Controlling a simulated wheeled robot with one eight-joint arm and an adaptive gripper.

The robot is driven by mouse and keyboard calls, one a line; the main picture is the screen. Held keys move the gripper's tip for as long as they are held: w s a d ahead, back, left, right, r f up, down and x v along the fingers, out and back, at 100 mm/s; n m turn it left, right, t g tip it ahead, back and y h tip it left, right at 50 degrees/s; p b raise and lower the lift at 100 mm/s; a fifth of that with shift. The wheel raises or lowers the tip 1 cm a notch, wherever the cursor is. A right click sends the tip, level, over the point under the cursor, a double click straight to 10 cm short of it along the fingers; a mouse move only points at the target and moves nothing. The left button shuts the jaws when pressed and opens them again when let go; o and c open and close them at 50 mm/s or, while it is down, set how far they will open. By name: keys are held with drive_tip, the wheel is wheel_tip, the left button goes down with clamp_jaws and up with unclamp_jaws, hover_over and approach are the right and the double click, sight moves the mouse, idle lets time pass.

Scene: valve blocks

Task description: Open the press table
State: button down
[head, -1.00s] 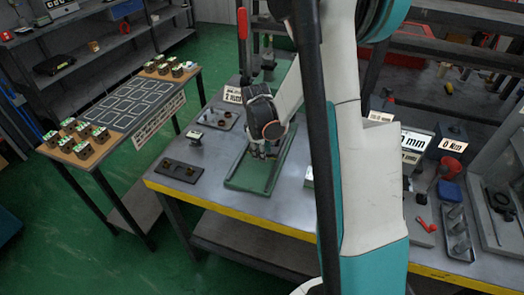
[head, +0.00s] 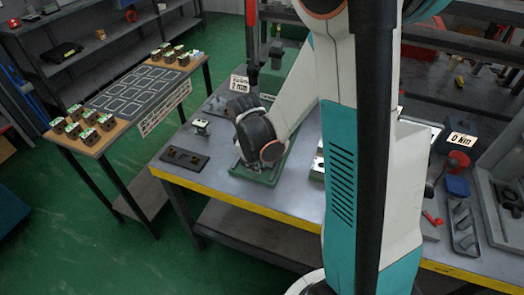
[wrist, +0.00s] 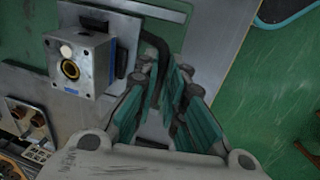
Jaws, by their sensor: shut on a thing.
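The press table shows as a long green plate (head: 262,178) on the workbench, its front end near the yellow bench edge. My arm hides much of its middle. My gripper (head: 250,166) is low over this front end in the head view. In the wrist view, the teal-padded fingers of my gripper (wrist: 162,92) are close together around a dark curved bar (wrist: 153,45), which looks like a handle. The fingers hide the bar's lower part, so the exact contact cannot be seen.
A metal block (wrist: 75,65) with a yellow-ringed bore is close beside my fingers. A dark tray (head: 185,158) and a small block (head: 201,126) stand left of the plate. A red-handled upright press (head: 251,40) rises behind. A side table (head: 140,95) holds several blocks.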

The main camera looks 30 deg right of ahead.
drive_tip(key=shift+s+a, duration=0.35)
drive_tip(key=shift+a, duration=0.1)
drive_tip(key=c, duration=1.7)
unclamp_jaws()
drive_tip(key=r, duration=0.4)
drive_tip(key=s+a+r, duration=0.1)
drive_tip(key=r, duration=0.6)
drive_tip(key=shift+s+a+r, duration=0.2)
drive_tip(key=shift+a+r, duration=0.15)
drive_tip(key=shift+r, duration=0.05)
drive_tip(key=shift+r, duration=0.1)
